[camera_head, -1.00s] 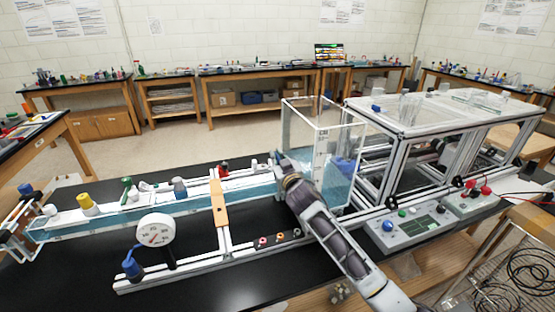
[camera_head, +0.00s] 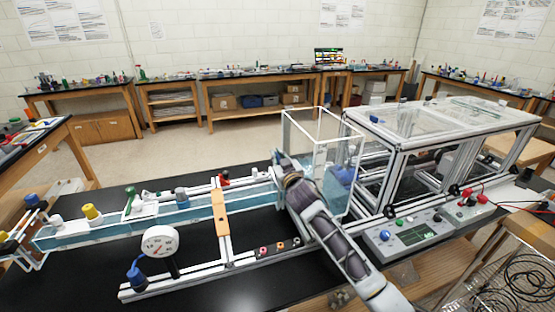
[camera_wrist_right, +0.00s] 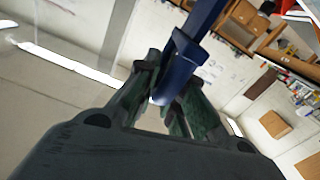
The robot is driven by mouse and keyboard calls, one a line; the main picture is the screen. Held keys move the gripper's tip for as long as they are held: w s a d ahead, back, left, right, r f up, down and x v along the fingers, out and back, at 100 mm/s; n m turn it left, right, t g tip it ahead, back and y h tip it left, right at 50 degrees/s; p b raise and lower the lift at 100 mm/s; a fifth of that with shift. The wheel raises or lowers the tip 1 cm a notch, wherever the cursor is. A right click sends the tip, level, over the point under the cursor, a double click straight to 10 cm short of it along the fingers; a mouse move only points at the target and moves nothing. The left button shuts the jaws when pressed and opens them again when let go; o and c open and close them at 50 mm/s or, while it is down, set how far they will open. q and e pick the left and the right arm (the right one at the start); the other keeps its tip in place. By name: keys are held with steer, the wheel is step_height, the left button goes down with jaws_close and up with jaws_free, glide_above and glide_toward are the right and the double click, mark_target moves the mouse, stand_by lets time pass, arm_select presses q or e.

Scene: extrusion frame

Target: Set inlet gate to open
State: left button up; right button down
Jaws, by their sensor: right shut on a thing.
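My right gripper (camera_head: 279,157) is at the right end of the long clear flume channel (camera_head: 170,216), beside the clear tank (camera_head: 318,135). In the right wrist view its dark fingers (camera_wrist_right: 172,98) are closed around a blue bar (camera_wrist_right: 194,38), which looks like a handle. The bar slants up out of the picture, so its full length is hidden. In the head view my gripper and forearm cover the place where the channel meets the tank. The inlet gate's plate and its position cannot be made out. My left gripper is not in view.
A round white dial gauge (camera_head: 159,241) stands before the channel. An orange crosspiece (camera_head: 220,213) spans it. A framed clear-topped enclosure (camera_head: 450,115) stands right of the tank, with a grey control box (camera_head: 408,236) in front. The black bench top (camera_head: 75,270) is bare at the front left.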

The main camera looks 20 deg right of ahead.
steer(key=shift+r, duration=0.1)
steer(key=c, duration=1.5)
jaws_free()
steer(key=shift+o, duration=0.2)
steer(key=shift+s, duration=0.1)
steer(key=shift+d, duration=0.15)
steer(key=shift+s, duration=0.35)
steer(key=s, duration=1.1)
steer(key=shift+s+d, duration=0.2)
